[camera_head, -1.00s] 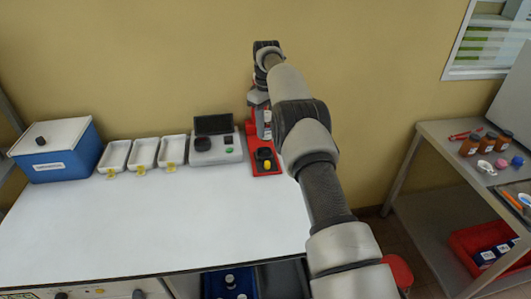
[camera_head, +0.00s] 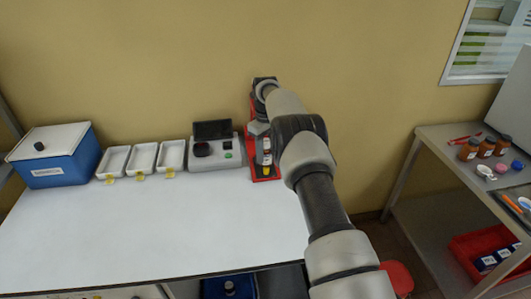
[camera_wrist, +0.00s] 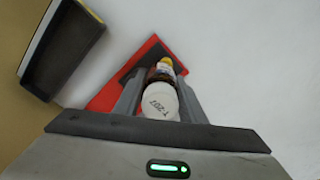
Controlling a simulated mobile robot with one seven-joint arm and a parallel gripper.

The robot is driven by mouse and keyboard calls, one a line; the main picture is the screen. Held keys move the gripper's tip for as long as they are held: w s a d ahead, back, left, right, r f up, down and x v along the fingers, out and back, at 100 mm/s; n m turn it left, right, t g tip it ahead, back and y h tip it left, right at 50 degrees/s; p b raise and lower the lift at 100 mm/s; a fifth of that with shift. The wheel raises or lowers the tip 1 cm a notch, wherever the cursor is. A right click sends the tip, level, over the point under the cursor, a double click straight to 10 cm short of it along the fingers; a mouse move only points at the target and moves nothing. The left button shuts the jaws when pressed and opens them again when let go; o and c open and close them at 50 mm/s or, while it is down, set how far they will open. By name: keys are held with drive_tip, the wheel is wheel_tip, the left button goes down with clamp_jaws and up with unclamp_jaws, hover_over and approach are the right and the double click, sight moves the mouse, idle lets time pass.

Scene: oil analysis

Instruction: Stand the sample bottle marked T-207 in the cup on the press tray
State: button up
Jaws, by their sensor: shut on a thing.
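The sample bottle marked T-207 (camera_wrist: 160,103) is between the fingers of my gripper (camera_wrist: 160,98). Its white cap with the mark faces the wrist camera, and brown glass shows beyond it. In the head view, my gripper (camera_head: 262,130) points down over the red press (camera_head: 256,172), with the bottle (camera_head: 266,151) upright below it, in front of the press. The press's red base (camera_wrist: 103,100) also shows in the wrist view. The cup is hidden behind the bottle and fingers. I cannot tell whether the bottle touches the tray.
A grey instrument with a dark screen (camera_head: 212,129) stands left of the press. Several white trays (camera_head: 142,158) and a blue box (camera_head: 58,165) stand further left. The front of the white bench (camera_head: 150,230) is clear. Brown bottles (camera_head: 487,147) stand on the right-hand table.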

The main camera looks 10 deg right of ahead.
drive_tip(key=shift+f, duration=0.2)
drive_tip(key=o, duration=1.2)
drive_tip(key=shift+r, duration=0.1)
